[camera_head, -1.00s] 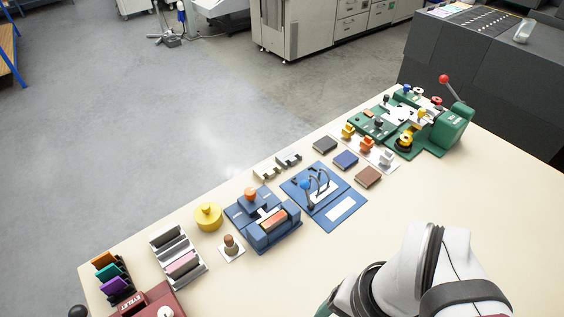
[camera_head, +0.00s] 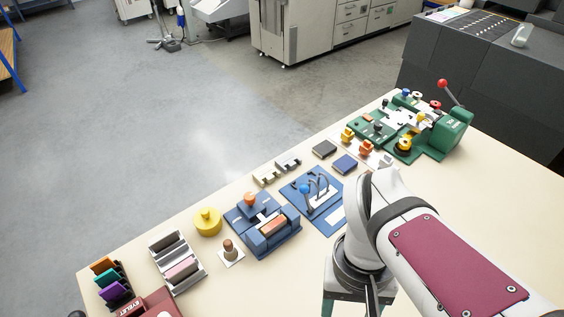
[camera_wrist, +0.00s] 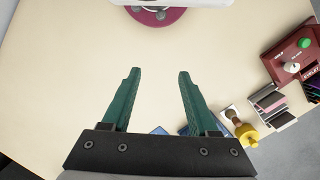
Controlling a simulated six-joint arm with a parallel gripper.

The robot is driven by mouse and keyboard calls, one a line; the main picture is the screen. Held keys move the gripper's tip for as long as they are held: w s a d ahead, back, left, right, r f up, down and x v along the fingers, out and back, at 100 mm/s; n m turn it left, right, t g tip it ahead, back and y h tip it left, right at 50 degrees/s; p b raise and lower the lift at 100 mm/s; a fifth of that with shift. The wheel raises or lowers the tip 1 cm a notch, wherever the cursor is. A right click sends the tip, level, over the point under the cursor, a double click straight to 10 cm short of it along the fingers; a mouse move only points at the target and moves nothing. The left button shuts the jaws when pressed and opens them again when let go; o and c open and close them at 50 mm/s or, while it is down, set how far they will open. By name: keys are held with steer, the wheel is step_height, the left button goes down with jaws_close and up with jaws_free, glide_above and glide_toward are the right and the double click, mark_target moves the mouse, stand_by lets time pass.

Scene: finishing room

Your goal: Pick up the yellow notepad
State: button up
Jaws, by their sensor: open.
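I cannot make out a yellow notepad in either view. Small pad-like blocks lie on the cream table in the head view: a dark grey one (camera_head: 325,149) and a blue one (camera_head: 345,163). My gripper (camera_wrist: 160,73) is open with nothing between its green fingers, above bare table in the wrist view. In the head view my arm covers most of it and part of the table's right side.
A round yellow object with a knob (camera_head: 207,221), a blue press (camera_head: 262,226), a blue board (camera_head: 313,196) and a green machine (camera_head: 440,135) line the far edge. A dark red eyelet device (camera_wrist: 295,58) stands right in the wrist view. The table (camera_wrist: 60,60) beneath my gripper is clear.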

steer(key=w+a+f+n+h, duration=0.1)
steer(key=w+n+h, duration=0.2)
steer(key=w+n, duration=0.25)
steer(key=n+t+h, duration=0.6)
steer(key=n+t, duration=0.6)
steer(key=n, duration=1)
glide_toward(273, 224)
steer(key=shift+g, duration=0.3)
steer(key=x, duration=1)
steer(key=shift+w, duration=0.15)
steer(key=shift+r, duration=0.1)
jaws_close()
